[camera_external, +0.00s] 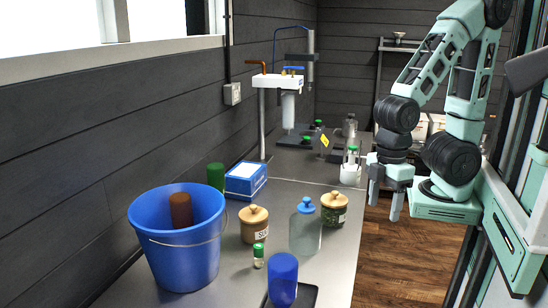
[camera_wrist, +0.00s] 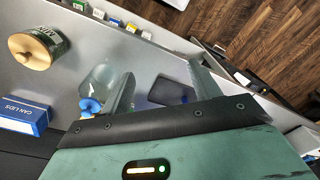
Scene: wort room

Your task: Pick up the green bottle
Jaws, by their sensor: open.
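A solid green cylinder, perhaps the green bottle (camera_external: 216,177), stands at the wall side of the steel counter in the external view. The blue bucket and blue box partly hide it, and I cannot make it out in the wrist view. A pale greenish glass bottle with a blue cap (camera_external: 305,230) stands upright nearer the middle; it also shows in the wrist view (camera_wrist: 102,76). A small clear bottle with a green cap (camera_external: 258,256) stands left of it.
The blue bucket (camera_external: 180,255) holds a brown object. A blue box (camera_external: 246,182), two lidded jars (camera_external: 254,225) (camera_external: 333,212) and a blue bottle (camera_external: 283,280) on a dark tablet crowd the counter. Wooden floor lies right.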

